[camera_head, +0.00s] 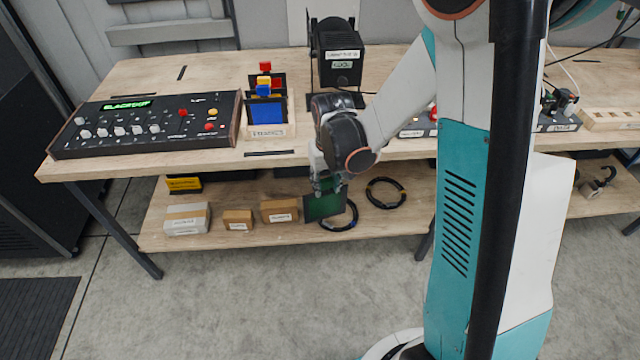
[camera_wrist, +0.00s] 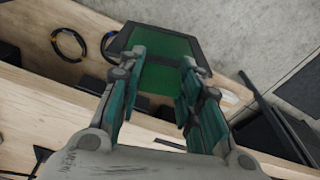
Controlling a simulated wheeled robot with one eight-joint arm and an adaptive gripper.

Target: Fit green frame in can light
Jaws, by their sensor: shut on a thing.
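The green frame (camera_head: 322,208) is a dark-bordered square with a green sheet. It hangs below my gripper (camera_head: 328,186), in front of the table's front edge, overlapping the lower shelf in the head view. In the wrist view, my gripper's fingers (camera_wrist: 163,85) are on either side of the green frame (camera_wrist: 165,46) and shut on it. The can light (camera_head: 337,62) is a black lamp housing with labels, standing on the table behind my gripper. My arm partly hides its lower right area. It is not recognisable in the wrist view.
A wooden rack (camera_head: 267,131) with a blue frame and red and yellow tabs stands left of the can light. A lighting console (camera_head: 150,122) is further left. Boxes (camera_head: 280,210) and cable coils (camera_head: 386,192) lie on the lower shelf. Clear floor lies in front.

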